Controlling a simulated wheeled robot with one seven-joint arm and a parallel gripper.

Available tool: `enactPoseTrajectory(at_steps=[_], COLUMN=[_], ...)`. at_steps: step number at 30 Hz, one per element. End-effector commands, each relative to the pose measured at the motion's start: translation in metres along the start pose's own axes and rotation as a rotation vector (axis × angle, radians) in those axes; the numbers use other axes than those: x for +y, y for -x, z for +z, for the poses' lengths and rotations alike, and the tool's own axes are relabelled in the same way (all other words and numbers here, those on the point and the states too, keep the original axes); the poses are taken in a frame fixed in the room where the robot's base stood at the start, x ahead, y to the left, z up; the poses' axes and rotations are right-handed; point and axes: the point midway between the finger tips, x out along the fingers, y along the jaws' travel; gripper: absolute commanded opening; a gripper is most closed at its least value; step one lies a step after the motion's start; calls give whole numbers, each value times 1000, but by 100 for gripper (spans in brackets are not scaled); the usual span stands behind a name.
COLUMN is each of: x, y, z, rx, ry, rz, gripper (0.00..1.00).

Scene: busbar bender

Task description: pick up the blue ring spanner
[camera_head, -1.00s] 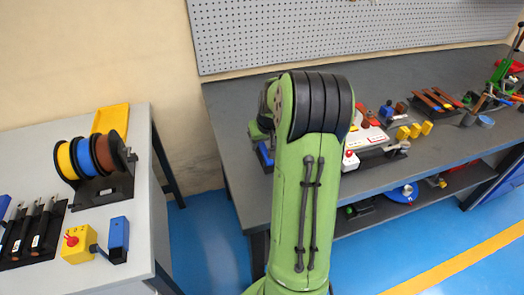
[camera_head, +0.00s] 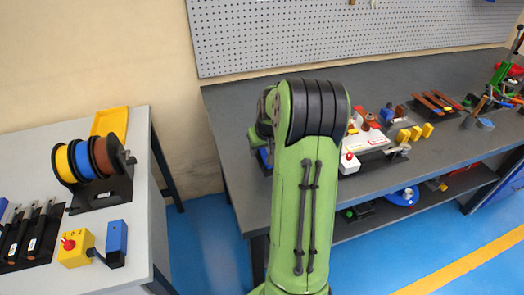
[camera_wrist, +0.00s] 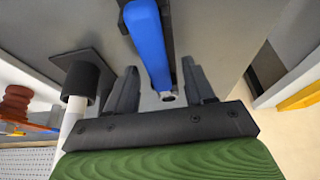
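In the wrist view a long blue bar-like part (camera_wrist: 150,42) lies on a black backing above the grey surface; it may be the blue ring spanner, but no ring shape shows clearly. My gripper (camera_wrist: 160,82) is open, with its two dark fingers on either side of the bar's lower end and visible gaps to it. In the head view my green arm hides the gripper. A small blue part (camera_head: 265,157) shows just left of the arm on the grey workbench (camera_head: 225,120), partly hidden.
A black cylinder on a pale post (camera_wrist: 80,83) stands close to the left finger. In the head view, a red-and-white device (camera_head: 365,140) and yellow blocks (camera_head: 415,133) stand right of my arm. A side table (camera_head: 140,190) with cable spools (camera_head: 92,160) is at left.

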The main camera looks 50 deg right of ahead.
Motion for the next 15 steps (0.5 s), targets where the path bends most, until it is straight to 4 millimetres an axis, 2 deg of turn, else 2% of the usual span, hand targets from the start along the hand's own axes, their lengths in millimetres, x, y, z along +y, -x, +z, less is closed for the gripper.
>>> enactPoseTrajectory(at_steps=[1,10,15], x=[0,0,0], y=[0,0,0], z=[0,0,0], rx=[0,0,1], ry=[0,0,0], rz=[0,0,0], gripper=[47,1,0])
